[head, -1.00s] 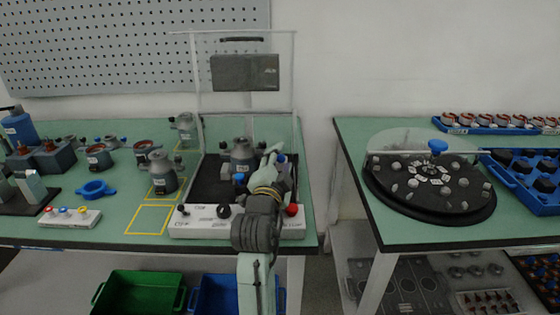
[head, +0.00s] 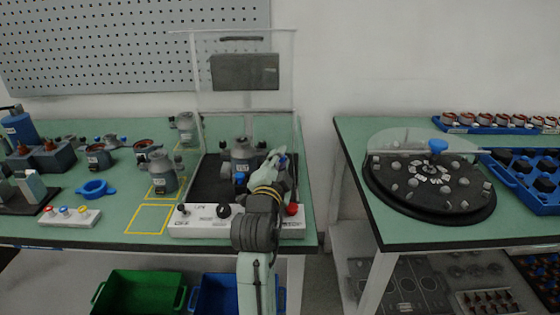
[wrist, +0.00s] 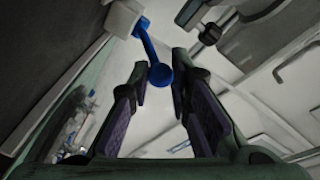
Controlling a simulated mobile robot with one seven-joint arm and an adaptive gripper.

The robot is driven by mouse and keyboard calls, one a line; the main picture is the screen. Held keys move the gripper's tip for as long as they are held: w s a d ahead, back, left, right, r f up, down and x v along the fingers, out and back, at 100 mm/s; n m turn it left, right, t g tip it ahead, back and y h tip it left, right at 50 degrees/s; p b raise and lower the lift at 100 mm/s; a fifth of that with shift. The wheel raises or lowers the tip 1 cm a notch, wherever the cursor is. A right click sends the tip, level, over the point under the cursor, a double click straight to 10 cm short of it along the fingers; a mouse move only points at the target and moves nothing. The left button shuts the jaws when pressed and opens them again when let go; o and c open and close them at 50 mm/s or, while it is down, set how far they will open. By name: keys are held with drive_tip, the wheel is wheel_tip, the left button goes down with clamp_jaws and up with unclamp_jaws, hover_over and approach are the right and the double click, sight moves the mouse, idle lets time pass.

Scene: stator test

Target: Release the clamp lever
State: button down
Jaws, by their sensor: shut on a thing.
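The clamp lever (wrist: 149,45) is a blue rod with a round knob, rising from a pale block (wrist: 122,17) in the wrist view. Its knob sits between the fingertips of my gripper (wrist: 162,80), which is shut on it. In the head view my gripper (head: 276,160) is at the right side of the test station, beside a grey motor (head: 240,157) in the dark fixture. My arm and gripper hide the lever's base and most of the clamp there.
A white control panel (head: 196,222) with knobs and a red button (head: 292,209) runs along the station's front. A raised clear guard with a dark plate (head: 245,72) stands behind. Another motor (head: 162,172) stands left. A gap separates the right table (head: 400,232).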

drive_tip(key=shift+r, duration=0.1)
drive_tip(key=shift+w+r+g+p, duration=0.15)
drive_tip(key=shift+r+g+p, duration=0.25)
drive_tip(key=shift+p, duration=0.85)
drive_tip(key=shift+w+r+p, duration=0.1)
drive_tip(key=shift+r+p, duration=0.05)
drive_tip(key=shift+p, duration=0.65)
drive_tip(key=shift+g, duration=0.3)
drive_tip(key=shift+f, duration=0.2)
drive_tip(key=c, duration=1.5)
unclamp_jaws()
drive_tip(key=shift+o, duration=0.2)
